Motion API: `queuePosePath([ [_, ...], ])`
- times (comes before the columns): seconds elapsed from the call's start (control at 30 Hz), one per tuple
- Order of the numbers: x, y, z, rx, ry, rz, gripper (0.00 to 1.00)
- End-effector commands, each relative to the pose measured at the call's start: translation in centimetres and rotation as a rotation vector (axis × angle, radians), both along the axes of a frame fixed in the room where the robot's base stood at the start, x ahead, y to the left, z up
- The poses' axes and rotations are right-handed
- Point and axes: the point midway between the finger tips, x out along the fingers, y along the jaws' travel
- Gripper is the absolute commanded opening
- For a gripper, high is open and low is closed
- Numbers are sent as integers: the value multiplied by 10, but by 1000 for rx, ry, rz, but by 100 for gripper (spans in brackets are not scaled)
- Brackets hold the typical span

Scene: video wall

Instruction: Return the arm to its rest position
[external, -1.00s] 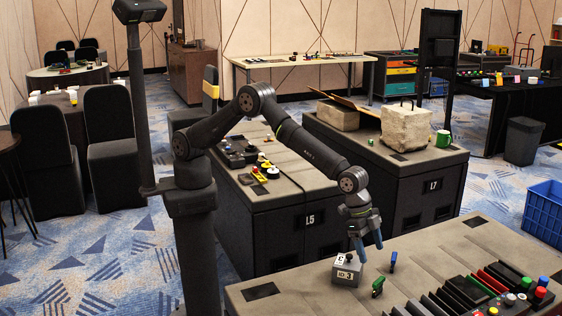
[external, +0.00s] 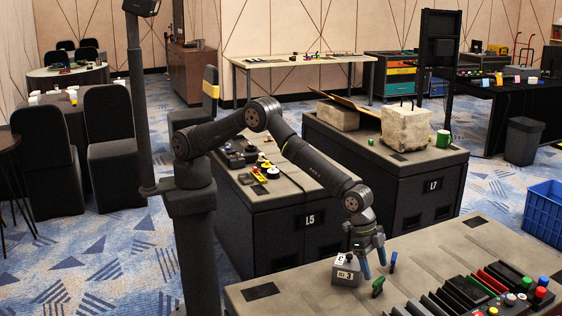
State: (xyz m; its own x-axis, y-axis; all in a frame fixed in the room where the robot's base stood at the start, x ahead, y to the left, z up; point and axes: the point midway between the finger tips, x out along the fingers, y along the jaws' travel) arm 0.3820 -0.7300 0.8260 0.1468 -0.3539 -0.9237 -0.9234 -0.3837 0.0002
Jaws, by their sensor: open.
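I cannot tell whether the fingers touch the box. A small green object (external: 377,287) sits on the table right below the fingers. A blue upright piece (external: 393,261) stands to their right.
The near table (external: 300,292) holds dark slotted racks with red pieces and coloured knobs at right. Behind stand cabinet L5 (external: 309,218) with small parts and cabinet L7 (external: 433,185) with stone blocks (external: 406,127) and a green mug (external: 443,138). A blue crate (external: 544,212) is at right.

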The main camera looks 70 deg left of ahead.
Motion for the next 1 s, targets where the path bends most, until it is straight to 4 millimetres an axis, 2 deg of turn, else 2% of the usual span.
queuePosePath([
  [0.1,2,-6,-19,2,1,0,72],
  [0.4,8,-19,-50,1,0,0,72],
  [0.57,8,-20,-57,0,-1,0,72],
  [1.0,8,-20,-52,-1,-1,0,72],
])
